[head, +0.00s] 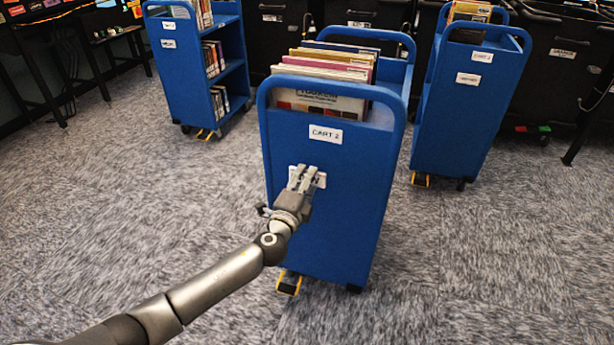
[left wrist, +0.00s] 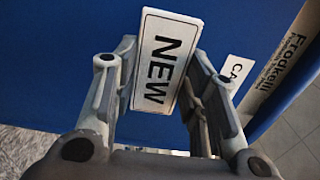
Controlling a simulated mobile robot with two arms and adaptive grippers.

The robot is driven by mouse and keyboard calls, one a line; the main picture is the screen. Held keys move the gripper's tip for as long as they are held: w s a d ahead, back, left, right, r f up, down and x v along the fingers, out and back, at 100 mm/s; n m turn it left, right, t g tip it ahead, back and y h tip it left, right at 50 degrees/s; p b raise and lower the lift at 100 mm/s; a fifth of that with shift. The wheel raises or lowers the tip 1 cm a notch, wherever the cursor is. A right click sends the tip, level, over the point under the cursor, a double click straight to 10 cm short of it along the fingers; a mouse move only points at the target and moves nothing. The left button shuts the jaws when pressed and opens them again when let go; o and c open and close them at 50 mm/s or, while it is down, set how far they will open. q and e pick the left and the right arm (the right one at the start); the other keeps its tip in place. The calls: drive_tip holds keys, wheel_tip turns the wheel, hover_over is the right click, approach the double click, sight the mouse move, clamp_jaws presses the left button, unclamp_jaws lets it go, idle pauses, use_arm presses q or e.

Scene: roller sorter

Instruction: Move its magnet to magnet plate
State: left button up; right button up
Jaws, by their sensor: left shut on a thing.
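A white magnet with the word NEW (left wrist: 163,62) fills the middle of the left wrist view. In the head view the magnet (head: 319,180) is at the end panel of the blue cart labelled CART 2 (head: 335,225), partly hidden by my fingers. My left gripper (head: 302,178) is shut on the magnet, with one finger at each side of it (left wrist: 160,95). I cannot tell whether the magnet still touches the cart panel. The CART 2 label (head: 325,134) is above it. I cannot make out a magnet plate. My right gripper is not in view.
CART 2 carries books (head: 325,85) and has a yellow-black wheel pedal (head: 289,284). Another blue cart (head: 467,105) stands at the right, and one (head: 180,65) at the back left. Black bins (head: 545,65) line the back. Grey carpet (head: 130,200) is clear to the left.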

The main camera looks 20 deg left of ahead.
use_arm(q)
drive_tip(key=s, duration=0.3)
drive_tip(key=shift+s+a+p, duration=0.1)
drive_tip(key=shift+s+p, duration=0.2)
drive_tip(key=shift+s, duration=0.05)
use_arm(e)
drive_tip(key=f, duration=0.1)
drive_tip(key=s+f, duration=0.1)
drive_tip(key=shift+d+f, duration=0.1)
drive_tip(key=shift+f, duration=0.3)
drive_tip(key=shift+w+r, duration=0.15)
